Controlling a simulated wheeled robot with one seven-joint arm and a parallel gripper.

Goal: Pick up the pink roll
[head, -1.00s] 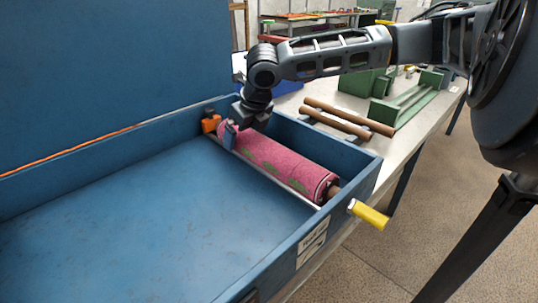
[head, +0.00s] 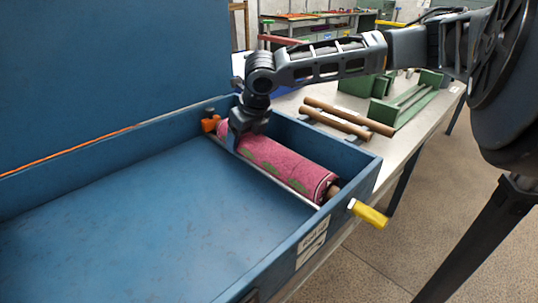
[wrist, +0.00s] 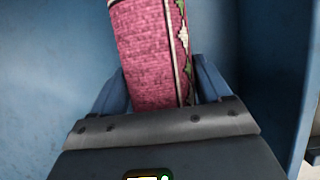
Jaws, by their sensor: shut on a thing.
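The pink roll (head: 285,165) is a rolled rug with green motifs and a dark-and-white striped end. It lies at the right end of the blue box, behind a thin metal bar, with a brown rod end (head: 332,190) showing at its near end. My gripper (head: 236,138) points down over the far part of the roll and is shut on it. In the wrist view the roll (wrist: 150,50) passes between the two blue fingers (wrist: 162,88), one on each side. The fingertips are partly hidden. I cannot tell any gap under the roll.
The blue box (head: 130,235) is otherwise empty, with raised walls. An orange piece (head: 210,123) sits by the far corner. A yellow handle (head: 369,214) sticks out at the near right. Brown rods (head: 350,118) and a green frame (head: 407,100) lie on the table.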

